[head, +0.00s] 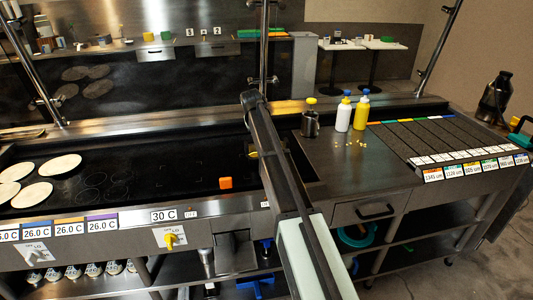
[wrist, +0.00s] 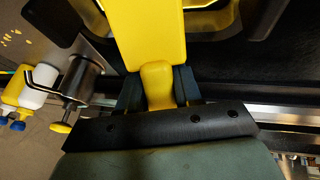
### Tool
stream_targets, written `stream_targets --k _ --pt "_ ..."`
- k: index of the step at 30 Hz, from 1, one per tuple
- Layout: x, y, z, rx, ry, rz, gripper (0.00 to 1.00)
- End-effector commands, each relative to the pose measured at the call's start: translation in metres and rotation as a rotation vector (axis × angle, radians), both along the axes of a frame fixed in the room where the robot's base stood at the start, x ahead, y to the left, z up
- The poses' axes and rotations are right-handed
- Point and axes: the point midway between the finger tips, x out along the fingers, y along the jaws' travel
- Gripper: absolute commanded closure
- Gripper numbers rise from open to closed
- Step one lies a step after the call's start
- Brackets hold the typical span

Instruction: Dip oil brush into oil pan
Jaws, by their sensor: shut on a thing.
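In the wrist view my gripper (wrist: 158,88) is shut on the narrow neck of a yellow tool, the oil brush (wrist: 150,36). Its wide flat yellow part extends up past the top edge, so its far end is out of sight. Behind it is a metal recess with yellowish patches (wrist: 210,22), which may be the oil pan; I cannot tell whether the brush touches it. In the head view my arm hides the gripper and most of the brush. Only a small yellow bit (head: 252,155) shows left of the arm.
A dark bottle (head: 310,120) and two squeeze bottles, white (head: 344,115) and yellow (head: 361,114), stand on the counter right of my arm. An orange block (head: 225,183) and several pale tortillas (head: 32,194) lie on the black griddle (head: 150,165). The griddle's middle is clear.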

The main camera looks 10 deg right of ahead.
Motion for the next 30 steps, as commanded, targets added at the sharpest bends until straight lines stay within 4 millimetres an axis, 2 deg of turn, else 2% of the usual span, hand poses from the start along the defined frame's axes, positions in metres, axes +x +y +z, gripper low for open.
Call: stream_targets --k 24,30 --pt "0.0 0.0 0.053 0.0 0.0 0.0 1.0" --pt "0.0 0.0 0.056 0.0 0.0 0.001 1.0"
